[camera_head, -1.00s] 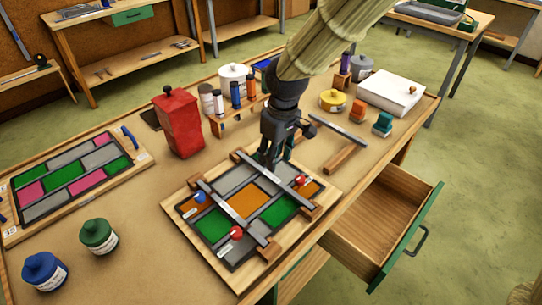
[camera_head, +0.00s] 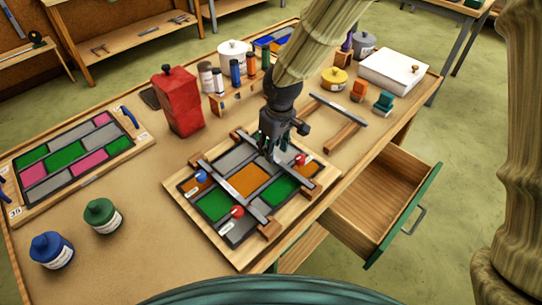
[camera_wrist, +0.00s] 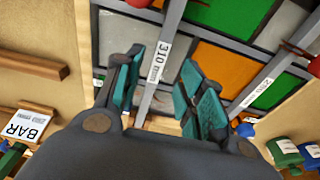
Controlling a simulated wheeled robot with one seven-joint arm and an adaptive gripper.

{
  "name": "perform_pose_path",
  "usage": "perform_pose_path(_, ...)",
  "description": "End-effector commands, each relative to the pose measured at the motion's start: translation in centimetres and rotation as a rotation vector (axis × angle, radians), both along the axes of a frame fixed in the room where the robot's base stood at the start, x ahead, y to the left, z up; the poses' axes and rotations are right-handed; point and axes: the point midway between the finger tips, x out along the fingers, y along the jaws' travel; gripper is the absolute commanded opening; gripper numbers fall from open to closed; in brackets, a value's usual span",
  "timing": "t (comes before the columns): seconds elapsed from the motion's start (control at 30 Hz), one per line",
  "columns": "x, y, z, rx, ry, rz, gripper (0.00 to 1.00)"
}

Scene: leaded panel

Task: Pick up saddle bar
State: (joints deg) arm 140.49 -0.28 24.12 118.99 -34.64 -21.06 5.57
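The leaded panel (camera_head: 215,235) lies on a wooden board on the bench, with green, orange and grey panes. Two grey metal bars cross it: a near bar (camera_head: 222,185) and a far bar (camera_head: 248,142). My gripper (camera_head: 273,152) points down at the far bar and hides part of it. In the wrist view my gripper (camera_wrist: 163,72) is open, its teal finger pads on either side of a bar tagged "310 mm" (camera_wrist: 165,45). I see gaps beside this bar. The other tagged bar (camera_wrist: 268,78) lies to the right. A third bar (camera_head: 338,109) sits off the panel near wooden blocks.
Red and blue knobs (camera_head: 237,211) stand on the panel. A red canister (camera_head: 178,105), a bottle rack (camera_head: 238,97) and jars (camera_head: 102,215) stand around it. An open drawer (camera_head: 385,205) juts out at right. A second panel (camera_head: 75,155) lies at left.

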Motion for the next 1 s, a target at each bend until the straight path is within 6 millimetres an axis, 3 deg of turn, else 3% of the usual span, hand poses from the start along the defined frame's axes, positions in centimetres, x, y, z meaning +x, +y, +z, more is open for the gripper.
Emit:
perform_pose_path(0.23,0.1,0.1,-2.6,-0.001,0.002,0.000,0.39)
perform_pose_path(0.57,0.2,0.2,-3.1,0.000,0.000,0.001,0.39)
perform_pose_path(0.67,0.2,0.2,-3.1,0.000,0.000,0.001,0.27)
perform_pose_path(0.8,0.2,0.2,-3.1,0.000,0.000,0.001,0.01)
perform_pose_path(1.0,0.2,0.2,-3.0,0.001,-0.001,0.001,0.00)
